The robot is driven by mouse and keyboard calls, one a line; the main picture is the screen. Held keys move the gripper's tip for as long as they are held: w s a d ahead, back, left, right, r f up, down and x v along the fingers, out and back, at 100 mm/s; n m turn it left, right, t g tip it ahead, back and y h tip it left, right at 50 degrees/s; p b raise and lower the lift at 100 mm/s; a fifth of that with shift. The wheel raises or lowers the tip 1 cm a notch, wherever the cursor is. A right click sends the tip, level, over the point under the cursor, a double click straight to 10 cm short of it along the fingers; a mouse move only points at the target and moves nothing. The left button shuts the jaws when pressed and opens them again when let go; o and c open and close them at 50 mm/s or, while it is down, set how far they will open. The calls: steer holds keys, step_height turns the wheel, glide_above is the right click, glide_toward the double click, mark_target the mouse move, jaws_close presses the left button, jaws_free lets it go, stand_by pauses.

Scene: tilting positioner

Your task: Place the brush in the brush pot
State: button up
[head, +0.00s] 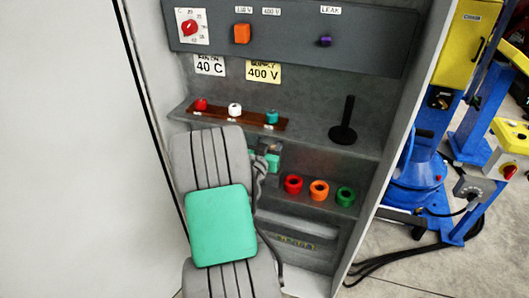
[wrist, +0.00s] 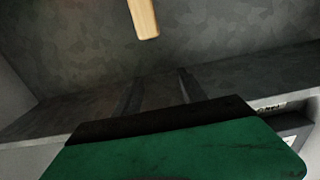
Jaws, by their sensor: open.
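A pale wooden rod (wrist: 145,18), possibly the brush's handle, comes in at the top edge of the wrist view. Its other end is out of frame, and I cannot make it out in the head view. I cannot tell any thing as the brush pot. My gripper (head: 268,158) is partly hidden behind my own arm in the head view, in front of the cabinet below the upper shelf. In the wrist view, two dark fingers (wrist: 160,88) stand apart with nothing seen between them. The rod is beyond them, apart from them.
The upper shelf (head: 310,140) carries a brown rack (head: 254,119) with red, white and teal knobs, and a black upright post (head: 345,128) on a round base. Red, orange and green rings (head: 319,190) sit lower. Blue and yellow machinery (head: 415,175) stands right of the cabinet.

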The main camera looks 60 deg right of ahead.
steer(key=s+a+b, duration=0.2)
steer(key=a+b, duration=0.1)
steer(key=a, duration=0.7)
steer(key=w+a+f+n+t+y, duration=0.1)
steer(key=w+a+f+n+y, duration=0.2)
steer(key=w+a+y, duration=0.55)
steer(key=w+a+f+n+t+y, duration=0.25)
steer(key=w+a, duration=0.25)
steer(key=a, duration=0.8)
steer(key=s+a+n+y, duration=0.1)
steer(key=a+n+y, duration=0.1)
steer(key=a, duration=0.5)
steer(key=s+a+n+g+y, duration=0.1)
steer(key=s+a+n+y, duration=0.1)
steer(key=a+n, duration=0.3)
steer(key=s+a+r+n+g+y, duration=0.1)
steer(key=a+n, duration=0.3)
steer(key=a, duration=0.7)
steer(key=shift+s+y, duration=0.5)
steer(key=shift+y, duration=0.4)
steer(key=shift+g, duration=0.25)
